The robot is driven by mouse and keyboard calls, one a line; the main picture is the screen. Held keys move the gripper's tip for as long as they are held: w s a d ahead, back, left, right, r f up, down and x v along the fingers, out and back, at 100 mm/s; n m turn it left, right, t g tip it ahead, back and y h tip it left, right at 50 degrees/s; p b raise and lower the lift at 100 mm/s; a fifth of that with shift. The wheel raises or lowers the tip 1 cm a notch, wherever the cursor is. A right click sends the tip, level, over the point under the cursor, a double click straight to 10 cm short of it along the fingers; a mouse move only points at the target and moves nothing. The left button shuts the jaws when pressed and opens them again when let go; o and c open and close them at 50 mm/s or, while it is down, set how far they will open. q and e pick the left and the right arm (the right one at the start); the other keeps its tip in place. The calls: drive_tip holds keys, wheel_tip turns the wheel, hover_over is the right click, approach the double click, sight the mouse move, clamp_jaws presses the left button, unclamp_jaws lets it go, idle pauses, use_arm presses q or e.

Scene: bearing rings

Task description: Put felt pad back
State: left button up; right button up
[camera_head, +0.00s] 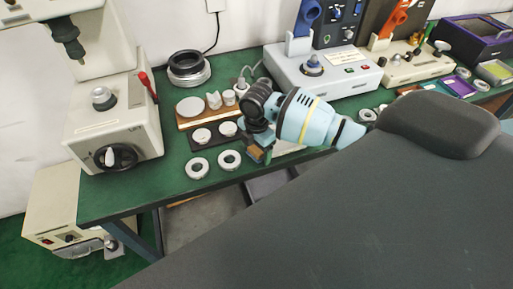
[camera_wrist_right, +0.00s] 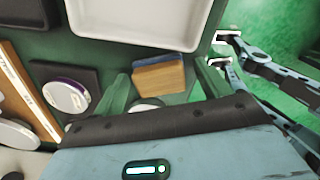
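The block with a tan side and a blue layer, which I take to be the felt pad (camera_head: 254,153), lies by the table's front edge; it also shows in the right wrist view (camera_wrist_right: 159,76). My right gripper (camera_head: 264,143) is directly over it in the head view and covers part of it. In the wrist view its fingers (camera_wrist_right: 160,92) are apart, one either side of the block, with no clear contact. My left gripper (camera_wrist_right: 224,50) shows at the right of the wrist view, fingertips apart and empty. It is not in the head view.
A white tray (camera_wrist_right: 140,40) lies right beside the block. Two metal rings (camera_head: 198,168) (camera_head: 229,160) lie to its left on the green table. A dark board (camera_head: 218,140) and a wooden board (camera_head: 187,125) with round parts stand behind. A press (camera_head: 110,125) stands at left.

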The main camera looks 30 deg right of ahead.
sight(257, 148)
use_arm(q)
drive_tip(key=shift+d, duration=0.1)
use_arm(e)
drive_tip(key=shift+r, duration=0.25)
use_arm(q)
drive_tip(key=shift+w+a+r+p, duration=0.25)
drive_tip(key=shift+w+r+p, duration=0.25)
drive_tip(key=shift+w+r, duration=0.15)
use_arm(e)
wheel_tip(257, 148, up, 12)
use_arm(q)
drive_tip(key=shift+d+r, duration=0.15)
use_arm(e)
drive_tip(key=shift+f, duration=0.1)
